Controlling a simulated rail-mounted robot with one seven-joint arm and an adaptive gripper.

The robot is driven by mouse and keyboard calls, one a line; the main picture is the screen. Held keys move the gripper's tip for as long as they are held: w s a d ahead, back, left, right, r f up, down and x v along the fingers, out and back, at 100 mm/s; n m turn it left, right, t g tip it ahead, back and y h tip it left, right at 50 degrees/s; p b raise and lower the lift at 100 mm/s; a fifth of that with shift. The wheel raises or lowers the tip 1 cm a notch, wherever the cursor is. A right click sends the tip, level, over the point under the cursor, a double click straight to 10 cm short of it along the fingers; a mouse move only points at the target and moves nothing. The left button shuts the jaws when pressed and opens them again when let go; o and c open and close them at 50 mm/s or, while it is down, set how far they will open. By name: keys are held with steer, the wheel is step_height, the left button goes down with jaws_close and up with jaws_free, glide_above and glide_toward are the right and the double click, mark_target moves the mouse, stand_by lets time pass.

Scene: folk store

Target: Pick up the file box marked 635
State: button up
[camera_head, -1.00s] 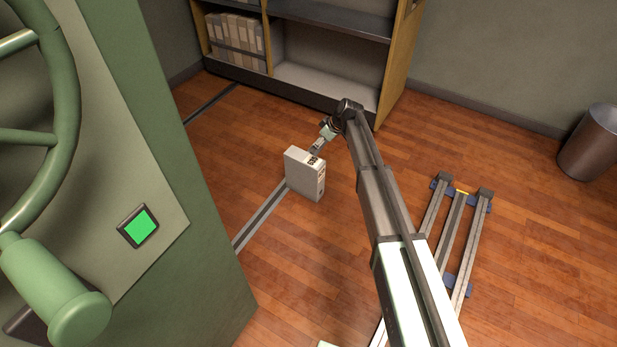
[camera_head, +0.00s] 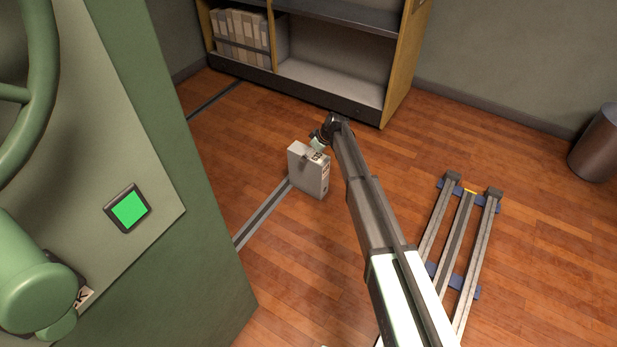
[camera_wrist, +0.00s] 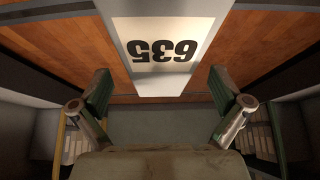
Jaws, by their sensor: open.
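The file box (camera_head: 307,172) is a light grey box standing upright on the wooden floor, beside a floor rail. In the wrist view its label reads 635 upside down on the box (camera_wrist: 161,88) at the top middle. My gripper (camera_head: 317,148) is at the box's upper edge in the head view. In the wrist view my gripper (camera_wrist: 160,92) is open, with one finger to each side of the box and visible gaps between. The head view does not show the fingertips clearly.
A shelf unit (camera_head: 330,99) stands behind, with several file boxes (camera_head: 241,35) at its left. A green cabinet (camera_head: 205,270) with a handwheel fills the left. Rails (camera_head: 450,235) lie on the floor at right. A metal bin (camera_head: 598,145) stands far right.

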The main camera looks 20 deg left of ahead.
mark_target(308, 171)
steer(key=shift+d+b+x, duration=0.2)
steer(key=shift+b+x, duration=0.85)
steer(key=shift+x, duration=1.2)
steer(key=shift+f, duration=0.35)
steer(key=shift+r, duration=0.1)
steer(key=c, duration=1.8)
